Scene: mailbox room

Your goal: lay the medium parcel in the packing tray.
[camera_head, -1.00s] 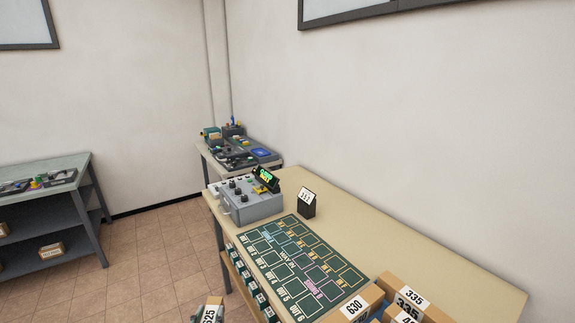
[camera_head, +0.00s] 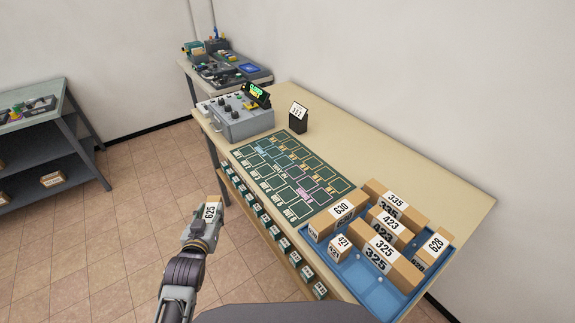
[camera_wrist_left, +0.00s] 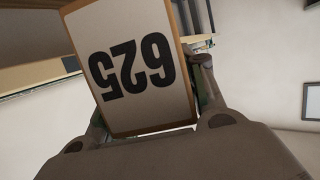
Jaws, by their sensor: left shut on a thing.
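My left gripper (camera_head: 203,236) is shut on a small cardboard parcel with a white label marked 625 (camera_head: 210,212). It holds it over the floor, left of the table. The same 625 parcel (camera_wrist_left: 135,65) fills the middle of the left wrist view, between the fingers. A blue tray (camera_head: 372,292) sits at the table's near right end and holds several labelled parcels, with bare floor at its front. I take it as the packing tray. The frames do not name any parcel as medium. My right gripper is not in view.
The table (camera_head: 420,175) carries a green marked mat (camera_head: 290,175), a grey control box (camera_head: 238,122) with a lit display, and a small dark number stand (camera_head: 298,120). Numbered slots line its front edge. A grey shelf bench (camera_head: 45,140) stands at left. Floor between is clear.

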